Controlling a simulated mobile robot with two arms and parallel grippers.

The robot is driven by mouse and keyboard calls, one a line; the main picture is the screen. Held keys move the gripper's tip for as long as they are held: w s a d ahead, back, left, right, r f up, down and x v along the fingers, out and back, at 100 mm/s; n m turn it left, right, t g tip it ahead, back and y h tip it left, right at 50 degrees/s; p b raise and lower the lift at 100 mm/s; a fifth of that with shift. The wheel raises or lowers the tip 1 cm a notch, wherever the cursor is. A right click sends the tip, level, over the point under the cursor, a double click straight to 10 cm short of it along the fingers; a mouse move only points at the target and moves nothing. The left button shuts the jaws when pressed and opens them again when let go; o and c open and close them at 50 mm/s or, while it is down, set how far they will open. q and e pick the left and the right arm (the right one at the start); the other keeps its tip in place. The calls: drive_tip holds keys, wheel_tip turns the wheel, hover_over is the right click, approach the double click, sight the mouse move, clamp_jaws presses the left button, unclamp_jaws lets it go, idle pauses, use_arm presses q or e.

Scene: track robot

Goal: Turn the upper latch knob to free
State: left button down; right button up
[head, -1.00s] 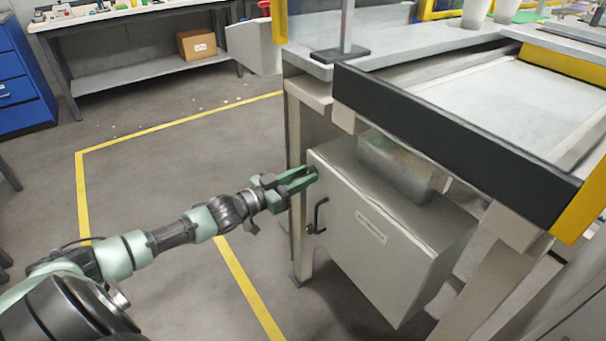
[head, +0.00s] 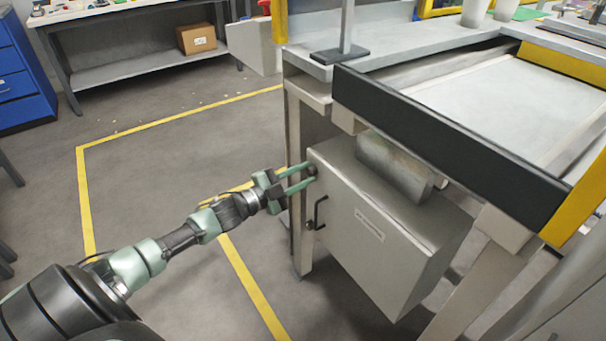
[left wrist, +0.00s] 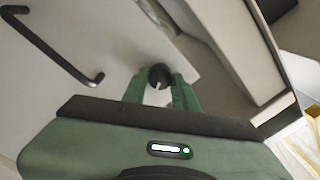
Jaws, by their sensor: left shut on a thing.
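The upper latch knob (head: 313,171) is a small dark round knob near the upper left corner of the grey cabinet door (head: 365,250). It also shows in the left wrist view (left wrist: 160,74), with a pale mark on its face. My left gripper (head: 309,174) is shut on the knob, one green finger on each side; the fingers (left wrist: 160,90) also flank it in the left wrist view. A second small dark knob (head: 309,226) sits lower on the same door edge, beside the handle. My right gripper is not in view.
A black bar handle (head: 320,212) stands out from the door below the upper knob. A bench frame with a thick black front edge (head: 440,140) overhangs the cabinet. A bench leg (head: 296,150) stands close left. The floor to the left is clear.

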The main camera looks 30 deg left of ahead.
use_arm(q)
drive_tip(key=m, duration=0.3)
drive_tip(key=shift+m+h+b, duration=0.3)
drive_tip(key=shift+m+b, duration=0.1)
drive_tip(key=shift+m, duration=0.8)
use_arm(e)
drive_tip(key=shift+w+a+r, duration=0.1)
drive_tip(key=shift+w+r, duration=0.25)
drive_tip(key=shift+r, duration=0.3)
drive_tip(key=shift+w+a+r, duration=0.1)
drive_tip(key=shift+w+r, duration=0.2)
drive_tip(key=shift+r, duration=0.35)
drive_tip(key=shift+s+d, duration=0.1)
use_arm(q)
drive_tip(key=c, duration=1.1)
unclamp_jaws()
